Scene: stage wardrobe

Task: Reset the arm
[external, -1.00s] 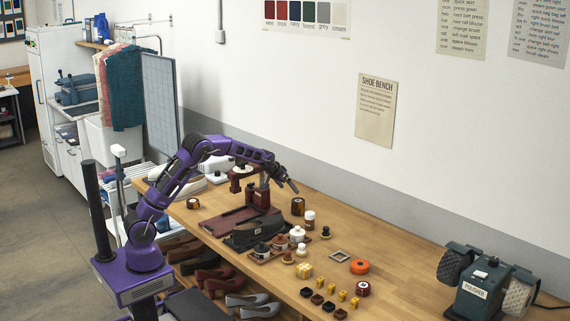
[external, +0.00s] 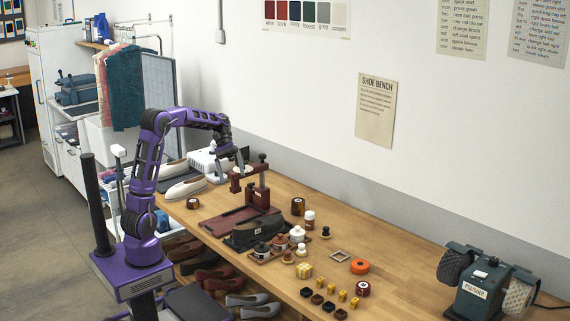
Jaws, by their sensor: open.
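My purple arm (external: 150,150) rises from its base at the left of the external view and bends over the back end of the wooden bench. My gripper (external: 229,172) points down with its fingers apart. It appears in front of or above the white shoes and just left of the dark red press; its exact height over the bench is hard to tell. I see nothing held between the fingers.
White shoes (external: 183,189) lie at the bench's back end. A polisher (external: 480,290) is at the right.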

